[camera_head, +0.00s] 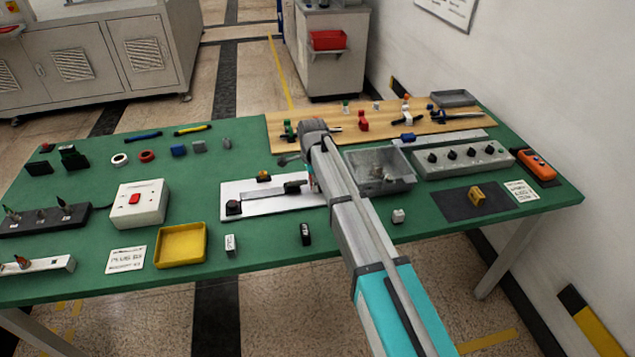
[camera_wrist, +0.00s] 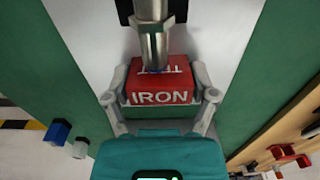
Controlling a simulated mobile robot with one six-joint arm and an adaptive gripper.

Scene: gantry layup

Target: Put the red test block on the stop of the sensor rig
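The red test block (camera_wrist: 160,92), lettered IRON, lies between the fingers of my gripper (camera_wrist: 161,84) in the wrist view. The fingers close on its two sides. The metal cylinder of the sensor (camera_wrist: 154,48), in a black holder, points at the block's far edge and overlaps it in this view; I cannot tell whether they touch. The sensor rig (camera_head: 245,190) is a white plate with a black block at its left end and a dark bar. My arm covers its right end in the head view, where the block is mostly hidden. I cannot make out the stop.
A grey metal tray (camera_head: 402,182) and a grey box with black knobs (camera_head: 463,160) stand right of my arm. A wooden board (camera_head: 285,122) with clamps lies behind. A yellow tray (camera_head: 181,245) and a white red-switch box (camera_head: 139,204) stand left of the rig.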

